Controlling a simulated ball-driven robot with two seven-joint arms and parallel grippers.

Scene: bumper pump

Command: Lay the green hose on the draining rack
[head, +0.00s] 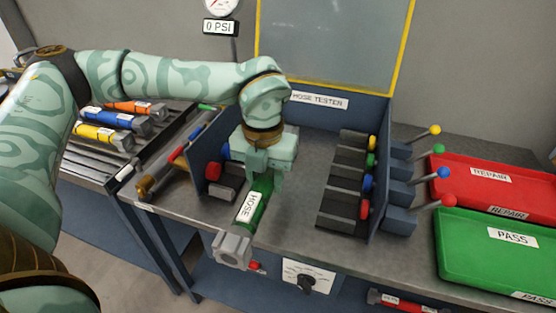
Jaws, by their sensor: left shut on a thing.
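The green hose (262,200), with a white HOSE label and a grey end fitting, is in my left gripper (263,172). The fingers are shut around its upper end. The hose slants toward the front edge of the hose tester bench, and its grey end appears to be over that edge. To the left is a slatted metal rack (88,160) bearing orange, blue and yellow hoses. Between it and the tester are long narrow rails (182,150) with coloured parts. I cannot tell which of these is the draining rack. My right gripper is out of view.
The hose tester (320,101) has blue side walls and grey blocks with coloured caps. Levers with coloured balls (435,130) stick out at its right. Beyond are a red REPAIR tray (480,182) and a green PASS tray (480,260). A gauge sign (221,27) reads 0 PSI.

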